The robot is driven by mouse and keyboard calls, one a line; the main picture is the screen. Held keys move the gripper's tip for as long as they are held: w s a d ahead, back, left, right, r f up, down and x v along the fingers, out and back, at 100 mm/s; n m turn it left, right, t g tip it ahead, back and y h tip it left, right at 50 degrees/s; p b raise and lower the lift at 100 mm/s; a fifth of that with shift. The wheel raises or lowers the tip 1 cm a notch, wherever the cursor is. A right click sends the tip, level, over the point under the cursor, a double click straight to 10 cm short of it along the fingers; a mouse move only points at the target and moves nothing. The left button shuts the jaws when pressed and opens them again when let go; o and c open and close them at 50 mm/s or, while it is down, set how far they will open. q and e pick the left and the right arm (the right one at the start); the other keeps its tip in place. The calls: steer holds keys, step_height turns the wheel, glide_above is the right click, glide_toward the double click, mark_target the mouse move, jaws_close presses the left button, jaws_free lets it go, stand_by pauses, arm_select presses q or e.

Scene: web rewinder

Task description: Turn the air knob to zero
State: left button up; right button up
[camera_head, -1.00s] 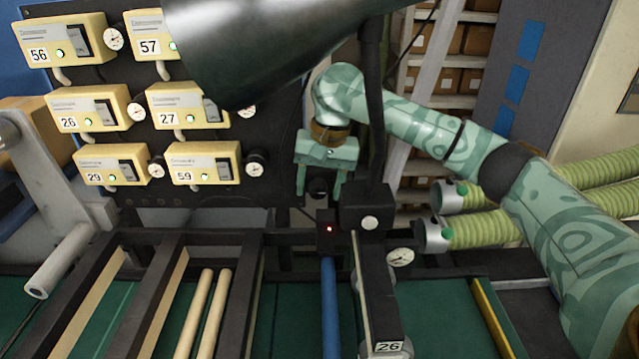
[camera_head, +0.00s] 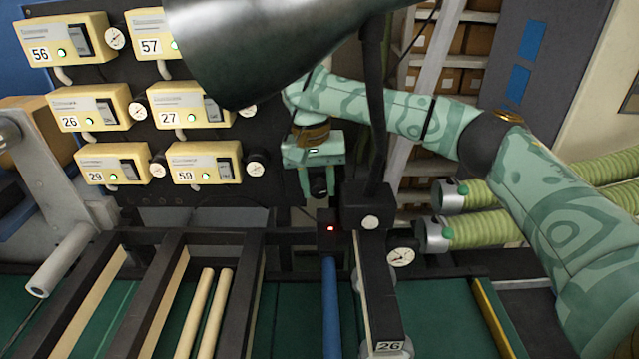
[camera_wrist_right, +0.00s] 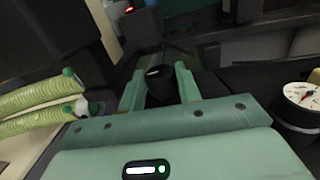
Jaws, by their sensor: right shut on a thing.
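The air knob looks like a small black round knob (camera_head: 319,187) low at the right end of the dark panel, left of the shelving. In the wrist view the knob (camera_wrist_right: 161,86) sits between my two fingers. My right gripper (camera_head: 320,180), pale green, is shut on it from above; the fingers (camera_wrist_right: 160,88) lie on either side. The gripper body hides part of the knob in the head view, and I cannot read any mark or scale on it. My left gripper is in neither view.
Numbered yellow boxes (camera_head: 205,162) with gauges fill the panel at left. A dark lamp shade (camera_head: 270,45) hangs in front. A black post block (camera_head: 368,208) and a red light (camera_head: 330,228) stand close below the gripper. Green hoses (camera_head: 490,229) lie at right.

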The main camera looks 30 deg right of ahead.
steer(key=shift+w+a+g+h, duration=0.15)
steer(key=shift+g+h, duration=0.3)
steer(key=shift+h, duration=0.5)
steer(key=shift+a+g+h, duration=0.1)
steer(key=shift+g+h, duration=0.35)
steer(key=shift+h, duration=0.5)
steer(key=o, duration=1)
steer(key=shift+c, duration=0.2)
steer(key=shift+f, duration=0.1)
